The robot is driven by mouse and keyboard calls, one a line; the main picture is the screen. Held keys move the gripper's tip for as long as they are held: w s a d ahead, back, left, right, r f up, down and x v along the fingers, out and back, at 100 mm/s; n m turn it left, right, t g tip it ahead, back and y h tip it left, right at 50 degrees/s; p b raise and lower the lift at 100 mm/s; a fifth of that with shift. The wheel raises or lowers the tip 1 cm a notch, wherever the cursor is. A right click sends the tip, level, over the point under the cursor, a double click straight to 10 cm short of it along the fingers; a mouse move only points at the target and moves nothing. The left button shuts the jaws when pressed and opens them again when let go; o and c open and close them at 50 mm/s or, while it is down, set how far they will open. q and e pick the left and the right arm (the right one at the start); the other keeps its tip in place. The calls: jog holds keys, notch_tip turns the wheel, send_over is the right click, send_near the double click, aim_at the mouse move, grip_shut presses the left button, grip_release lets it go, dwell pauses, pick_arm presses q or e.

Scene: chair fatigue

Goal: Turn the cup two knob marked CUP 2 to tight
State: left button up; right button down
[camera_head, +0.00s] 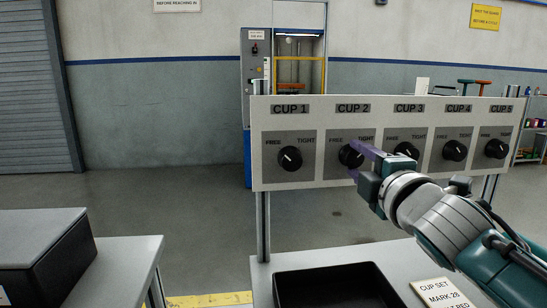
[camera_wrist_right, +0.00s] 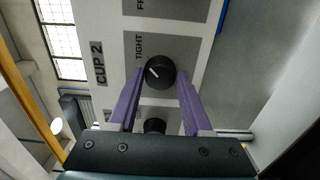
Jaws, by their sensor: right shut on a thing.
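The CUP 2 knob (camera_head: 349,157) is a round black dial on a grey plate of the upright panel, with FREE at its upper left and TIGHT at its upper right in the head view. My right gripper (camera_head: 354,159) reaches it from the right and is shut on it. In the right wrist view, its two purple fingers lie on either side of the knob (camera_wrist_right: 159,72). A white pointer mark shows on the left part of the knob's face there; its exact angle is hard to tell. TIGHT (camera_wrist_right: 139,46) is up and left of the knob. My left gripper is not in view.
The panel (camera_head: 258,140) also carries knobs CUP 1 (camera_head: 290,159), CUP 3 (camera_head: 406,150), CUP 4 (camera_head: 454,150) and CUP 5 (camera_head: 496,149), close beside one another. A black tray (camera_head: 285,278) lies below. A black box (camera_head: 40,245) stands on the left table.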

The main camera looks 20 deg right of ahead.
dwell(0.4)
jog(key=shift+c, duration=1.6)
grip_release()
jog(key=shift+s, duration=0.1)
jog(key=shift+s+a, duration=0.1)
jog(key=shift+s, duration=0.2)
jog(key=p+v, duration=0.1)
jog(key=v, duration=0.8)
jog(key=shift+p, duration=0.3)
